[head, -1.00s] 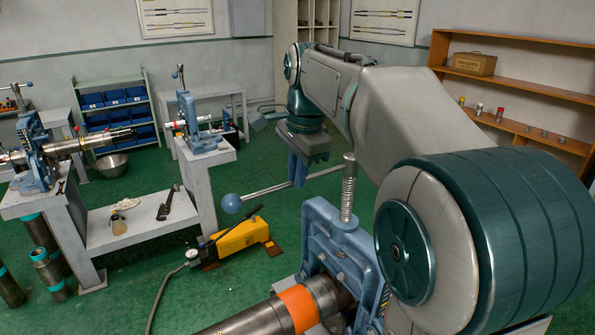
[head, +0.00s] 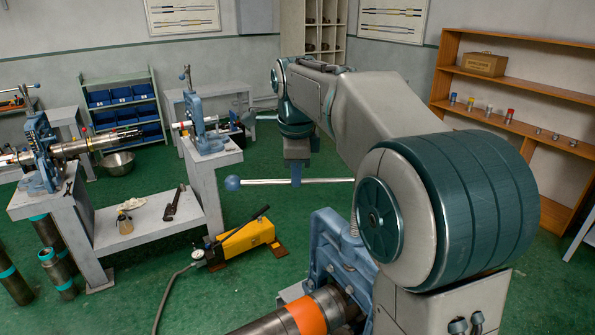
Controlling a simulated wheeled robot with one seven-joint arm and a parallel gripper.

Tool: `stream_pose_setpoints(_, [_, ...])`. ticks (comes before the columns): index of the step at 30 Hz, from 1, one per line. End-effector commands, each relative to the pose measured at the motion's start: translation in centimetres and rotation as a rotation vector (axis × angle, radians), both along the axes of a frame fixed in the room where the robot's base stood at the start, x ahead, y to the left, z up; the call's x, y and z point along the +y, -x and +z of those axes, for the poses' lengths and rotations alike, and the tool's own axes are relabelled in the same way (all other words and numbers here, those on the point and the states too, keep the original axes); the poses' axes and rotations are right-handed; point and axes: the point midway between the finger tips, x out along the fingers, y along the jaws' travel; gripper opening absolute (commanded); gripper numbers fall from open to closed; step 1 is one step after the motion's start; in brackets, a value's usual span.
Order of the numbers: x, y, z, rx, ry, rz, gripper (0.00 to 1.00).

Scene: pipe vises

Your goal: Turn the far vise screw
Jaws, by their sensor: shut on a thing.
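A blue pipe vise (head: 338,255) stands at the bottom, right of centre, around a steel pipe (head: 270,328) with an orange band. Its long handle bar (head: 262,182) lies almost level and ends in a blue ball (head: 232,183) at the left. The vise's upright screw is mostly hidden behind my arm. My gripper (head: 296,182) points down and is shut on the bar, between the ball and the screw. Two other blue vises stand farther off: one (head: 42,150) at the left with a pipe in it, and one (head: 197,120) at the back on a grey bench.
A yellow hydraulic pump (head: 245,238) with a hose sits on the green floor left of the near vise. A grey bench (head: 150,222) with tools stands at left. A wooden shelf (head: 490,120) is at right. Green floor is free between pump and back wall.

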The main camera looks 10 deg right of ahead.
Motion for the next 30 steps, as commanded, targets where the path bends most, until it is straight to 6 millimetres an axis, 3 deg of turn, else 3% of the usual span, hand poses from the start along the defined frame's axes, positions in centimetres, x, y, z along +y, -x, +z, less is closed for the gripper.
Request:
stream_pose_setpoints(6, [-0.14,-1.10,0.42,-0.010,0.000,-0.068,0.00])
stream_pose_setpoints(21, [-0.26,-1.36,0.45,-0.012,-0.001,-0.086,0.00])
stream_pose_setpoints(22, [-0.26,-1.35,0.45,-0.012,-0.001,-0.086,0.20])
stream_pose_setpoints(24, [-0.27,-1.32,0.42,-0.011,-0.001,-0.086,0.34])
stream_pose_setpoints(30, [-0.26,-1.28,0.24,-0.006,0.000,-0.086,0.34])
